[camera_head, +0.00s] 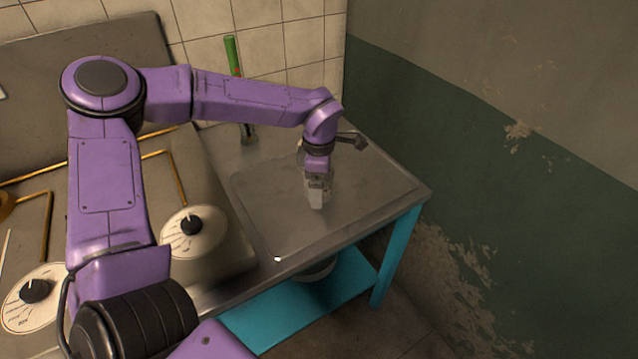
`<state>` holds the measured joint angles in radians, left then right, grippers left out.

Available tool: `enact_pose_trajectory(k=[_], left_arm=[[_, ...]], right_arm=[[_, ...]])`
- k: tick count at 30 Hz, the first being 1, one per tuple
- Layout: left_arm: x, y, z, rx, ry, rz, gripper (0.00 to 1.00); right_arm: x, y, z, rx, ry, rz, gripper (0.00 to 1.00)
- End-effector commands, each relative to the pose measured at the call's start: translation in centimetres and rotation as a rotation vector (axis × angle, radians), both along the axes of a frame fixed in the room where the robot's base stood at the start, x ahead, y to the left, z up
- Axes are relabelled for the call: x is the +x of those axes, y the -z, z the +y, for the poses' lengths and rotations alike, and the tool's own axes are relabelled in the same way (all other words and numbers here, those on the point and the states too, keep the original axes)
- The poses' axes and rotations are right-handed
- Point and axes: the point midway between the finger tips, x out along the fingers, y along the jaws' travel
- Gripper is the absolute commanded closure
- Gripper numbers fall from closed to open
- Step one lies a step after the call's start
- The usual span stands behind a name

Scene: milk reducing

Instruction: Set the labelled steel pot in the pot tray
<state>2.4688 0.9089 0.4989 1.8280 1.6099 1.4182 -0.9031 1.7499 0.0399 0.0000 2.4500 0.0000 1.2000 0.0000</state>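My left gripper (316,203) points down over the middle of the tray. A small greyish metallic or glassy object (329,187) shows just behind the fingers; it is mostly hidden, and I cannot tell whether it is the steel pot or whether the fingers hold it. No label can be read. A rounded grey vessel (316,273) stands on the lower shelf, partly hidden by the tabletop. My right gripper is out of view.
A tall green-topped tube (234,57) stands at the back of the table by the tiled wall. A stove-like unit with round dials (205,240) and brass rods is at left. A turquoise shelf (268,313) lies below. A green and grey wall bounds the right.

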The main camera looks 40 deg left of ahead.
Motion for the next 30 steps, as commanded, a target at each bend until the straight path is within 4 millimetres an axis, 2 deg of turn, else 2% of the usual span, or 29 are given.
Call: enact_pose_trajectory(k=[9,15,19,30], left_arm=[[0.1,-7.8,0.0,0.001,0.0,-0.006,0.02],[0.1,-11.2,0.0,0.002,0.0,-0.003,0.02],[0.0,-11.9,0.0,0.001,0.0,-0.001,0.02],[0.0,-11.8,0.0,0.001,0.0,-0.001,0.02]], right_arm=[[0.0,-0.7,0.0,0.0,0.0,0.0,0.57],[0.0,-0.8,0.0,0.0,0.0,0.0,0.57],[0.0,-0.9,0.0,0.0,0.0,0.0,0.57],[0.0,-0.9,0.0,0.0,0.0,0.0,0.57]])
